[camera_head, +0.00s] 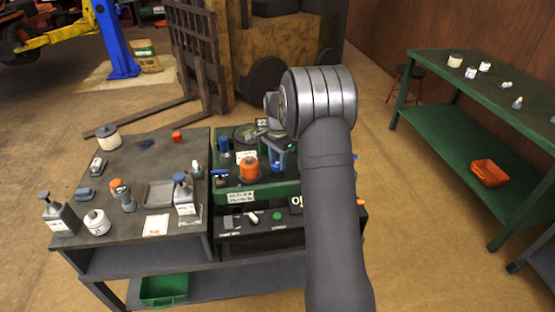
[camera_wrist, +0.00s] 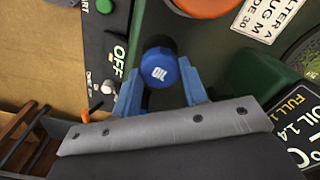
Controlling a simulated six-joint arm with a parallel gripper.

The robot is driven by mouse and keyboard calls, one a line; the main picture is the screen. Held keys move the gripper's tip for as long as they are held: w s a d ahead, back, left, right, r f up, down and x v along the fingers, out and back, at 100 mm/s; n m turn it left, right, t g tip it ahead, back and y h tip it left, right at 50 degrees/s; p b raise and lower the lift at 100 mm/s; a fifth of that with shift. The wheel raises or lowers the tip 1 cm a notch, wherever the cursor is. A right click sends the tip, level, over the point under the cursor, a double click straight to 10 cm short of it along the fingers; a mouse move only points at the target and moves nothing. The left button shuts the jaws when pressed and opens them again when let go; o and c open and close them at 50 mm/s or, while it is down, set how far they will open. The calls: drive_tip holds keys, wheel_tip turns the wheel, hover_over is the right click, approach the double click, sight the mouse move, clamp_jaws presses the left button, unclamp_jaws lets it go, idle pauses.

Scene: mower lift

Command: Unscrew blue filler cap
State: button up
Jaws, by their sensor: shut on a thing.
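The blue filler cap (camera_wrist: 156,70) shows in the wrist view, with white lettering on it. My gripper (camera_wrist: 161,84) has its two blue fingers on either side of the cap and is shut on it. The cap is close to the dark green machine housing (camera_wrist: 240,78), but its seat is hidden. In the head view, my gripper (camera_head: 277,160) is over the right part of the green housing (camera_head: 275,190), and my arm hides part of that area. I cannot make out the cap separately there.
An orange filter (camera_head: 249,168) stands on the housing left of my gripper. A dark bench (camera_head: 135,165) to the left holds bottles, a tray and small parts. A green table (camera_head: 500,95) stands at the right. Open floor lies between it and my arm.

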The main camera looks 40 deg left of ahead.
drive_tip(key=n, duration=0.3)
drive_tip(key=shift+n, duration=0.4)
drive_tip(key=shift+n, duration=0.8)
drive_tip(key=n, duration=0.4)
drive_tip(key=shift+n, duration=0.3)
drive_tip(key=shift+n, duration=0.3)
drive_tip(key=n, duration=0.5)
drive_tip(key=shift+n, duration=0.4)
